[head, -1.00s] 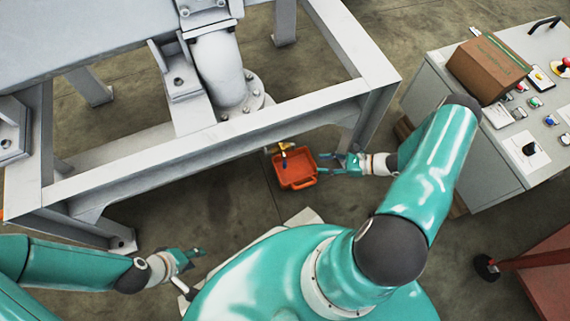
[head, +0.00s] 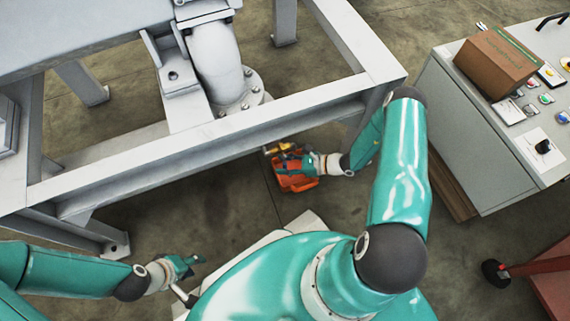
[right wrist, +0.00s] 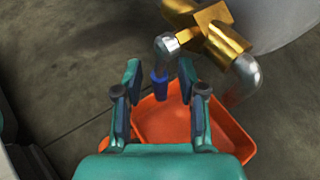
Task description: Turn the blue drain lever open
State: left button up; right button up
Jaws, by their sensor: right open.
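The blue drain lever (right wrist: 160,85) shows in the right wrist view, hanging down from a brass valve (right wrist: 205,35) by a grey metal arm. My right gripper (right wrist: 159,72) is open, with its two fingers on either side of the lever in that view. I cannot tell whether the lever lies at the depth of the fingertips. In the head view my right gripper (head: 282,164) is over the orange tray, just below the brass valve (head: 280,148), and hides the lever. My left gripper (head: 195,262) is at the lower left, away from the valve; its jaws are too small to judge.
An orange tray (right wrist: 235,138) sits on the floor below the valve. A control cabinet (head: 465,140) with a cardboard box (head: 497,62) stands at the right.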

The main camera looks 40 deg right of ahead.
grip_shut()
dwell(0.5)
